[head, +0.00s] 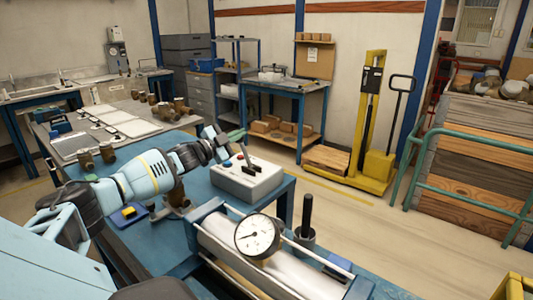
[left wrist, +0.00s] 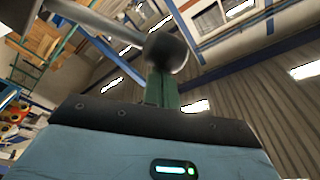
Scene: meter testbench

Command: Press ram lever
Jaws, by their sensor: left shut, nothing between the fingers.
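In the left wrist view, the shut green fingers (left wrist: 163,88) point at a dark ball knob (left wrist: 166,50) on a grey lever shaft (left wrist: 92,17). The knob overlaps the fingertips; I cannot tell whether they touch. My right gripper is not in view.
A large cylinder with a round dial gauge (head: 257,236) and a black post (head: 306,215) are in front of the box. Brown fittings (head: 96,158) stand on the left bench. A yellow lift truck (head: 372,130) and open floor lie beyond.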

